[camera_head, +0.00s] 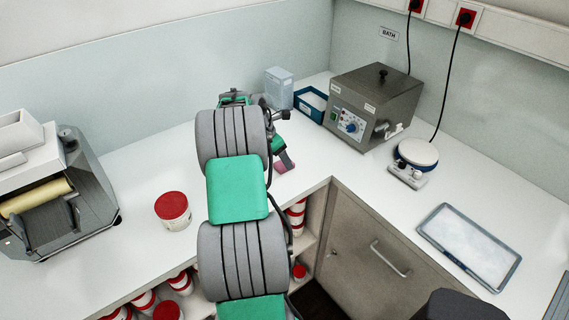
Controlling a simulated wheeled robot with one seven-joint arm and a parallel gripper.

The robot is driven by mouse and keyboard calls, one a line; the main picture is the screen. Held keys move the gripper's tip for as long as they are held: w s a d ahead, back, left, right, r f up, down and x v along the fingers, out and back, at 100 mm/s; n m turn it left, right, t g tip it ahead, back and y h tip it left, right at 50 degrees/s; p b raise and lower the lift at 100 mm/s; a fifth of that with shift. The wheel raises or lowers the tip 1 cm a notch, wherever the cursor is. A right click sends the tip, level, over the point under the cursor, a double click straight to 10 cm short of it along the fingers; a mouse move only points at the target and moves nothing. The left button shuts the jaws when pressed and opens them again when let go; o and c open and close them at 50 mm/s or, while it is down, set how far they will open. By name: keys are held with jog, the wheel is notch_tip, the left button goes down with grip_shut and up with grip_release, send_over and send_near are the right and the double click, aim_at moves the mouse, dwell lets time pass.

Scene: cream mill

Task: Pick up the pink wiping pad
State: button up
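The pink wiping pad (288,168) shows as a small pink patch on the white counter near the back corner. My gripper (284,158) is right at the pad, with its fingertips over or against it. My own arm hides most of the gripper and part of the pad. I cannot tell whether the fingers are apart or closed on the pad, or whether the pad is lifted off the counter.
A steel bath (389,94) with a dial, a blue tray (309,105) and a clear container (279,88) stand behind the gripper. A red-lidded tub (173,210) is to the left. A round-topped device (415,155) and a framed tray (468,246) are to the right.

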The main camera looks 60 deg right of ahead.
jog(key=x, duration=0.3)
jog(key=shift+d+f+p, duration=0.15)
jog(key=shift+f+p, duration=0.15)
jog(key=c, duration=1.4)
jog(key=shift+r, duration=0.15)
jog(key=shift+r, duration=0.25)
notch_tip(320, 180, up, 3)
jog(key=shift+f+b, duration=0.1)
jog(key=shift+b, duration=0.75)
jog(key=s+a+r+b, duration=0.2)
jog(key=s+a+r, duration=0.5)
jog(key=a+r, duration=0.2)
jog(key=a, duration=0.2)
jog(key=shift+s+a+r+b, duration=0.25)
jog(key=shift+s+a+b, duration=0.05)
jog(key=shift+a+b, duration=0.1)
